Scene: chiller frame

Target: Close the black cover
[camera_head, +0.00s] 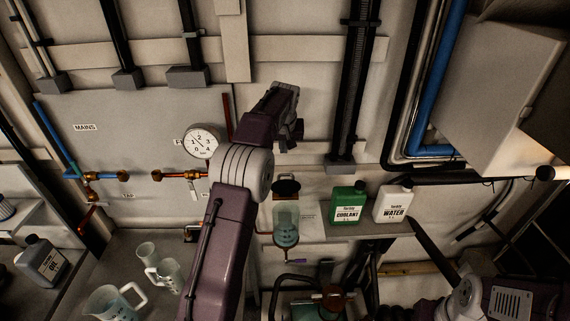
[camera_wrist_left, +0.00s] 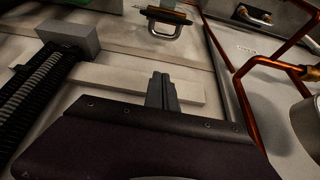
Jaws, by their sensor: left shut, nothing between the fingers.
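A green coolant bottle (camera_head: 348,205) and a white water bottle (camera_head: 393,204) stand right of the vessel. A gauge (camera_head: 201,142) and copper pipes are on the left panel. Clear jugs (camera_head: 115,302) and a grey oil bottle (camera_head: 42,261) are at lower left.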

